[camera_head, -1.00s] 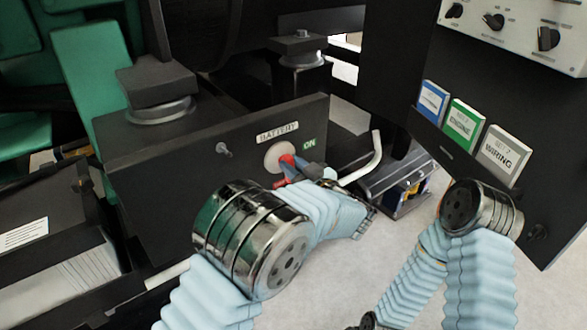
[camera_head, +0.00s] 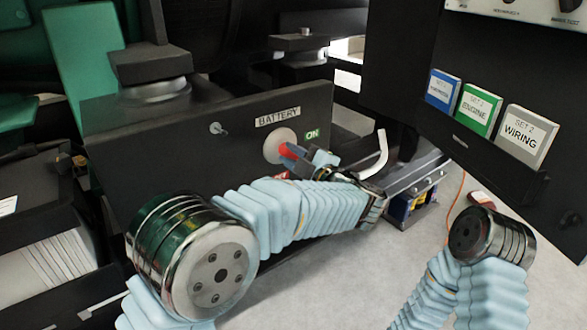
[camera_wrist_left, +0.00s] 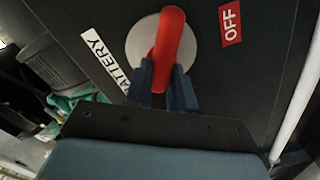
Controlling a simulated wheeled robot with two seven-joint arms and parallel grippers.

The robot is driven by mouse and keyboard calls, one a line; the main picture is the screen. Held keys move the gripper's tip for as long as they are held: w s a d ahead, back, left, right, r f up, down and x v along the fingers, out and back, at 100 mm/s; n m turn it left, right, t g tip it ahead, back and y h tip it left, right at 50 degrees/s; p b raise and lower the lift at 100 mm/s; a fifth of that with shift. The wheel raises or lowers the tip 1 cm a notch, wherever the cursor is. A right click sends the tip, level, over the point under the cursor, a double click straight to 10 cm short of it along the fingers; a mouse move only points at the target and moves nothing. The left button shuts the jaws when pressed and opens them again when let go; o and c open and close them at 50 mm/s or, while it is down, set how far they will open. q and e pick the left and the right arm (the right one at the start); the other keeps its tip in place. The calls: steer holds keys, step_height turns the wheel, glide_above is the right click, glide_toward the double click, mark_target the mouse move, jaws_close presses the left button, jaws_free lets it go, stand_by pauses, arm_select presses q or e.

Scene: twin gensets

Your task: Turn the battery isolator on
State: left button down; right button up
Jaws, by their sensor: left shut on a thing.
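The battery isolator is a red handle (camera_head: 289,151) on a pale round plate (camera_head: 272,146), set in a dark panel under a "BATTERY" label (camera_head: 278,117). A green ON label (camera_head: 312,134) sits to the upper right of the handle. A red label below is mostly hidden by my arm; the left wrist view shows it as OFF (camera_wrist_left: 230,22). My left gripper (camera_head: 305,158) is shut on the red handle; in the left wrist view its fingers (camera_wrist_left: 168,88) lie on either side of the handle (camera_wrist_left: 169,38). The handle points right, slightly downward. My right gripper is out of view.
A bent pale bar (camera_head: 378,160) stands just right of my left gripper. Blue, green and grey booklets (camera_head: 480,107) sit on the dark cabinet at right. A boxed item with a metal top (camera_head: 415,190) is on the floor. Pale floor is open at the bottom middle.

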arm_select(q)
steer(key=n+b, duration=0.4)
steer(key=shift+a+f+b, duration=0.2)
steer(key=shift+f+b, duration=0.1)
steer(key=shift+r+n+b, duration=0.15)
steer(key=shift+n+b, duration=0.9)
steer(key=shift+n, duration=0.35)
steer(key=c, duration=1)
jaws_free()
steer(key=shift+o, duration=0.2)
steer(key=shift+d, duration=0.1)
steer(key=p+v, duration=0.1)
steer(key=v, duration=1.2)
steer(key=shift+s+d, duration=0.2)
steer(key=shift+s, duration=0.1)
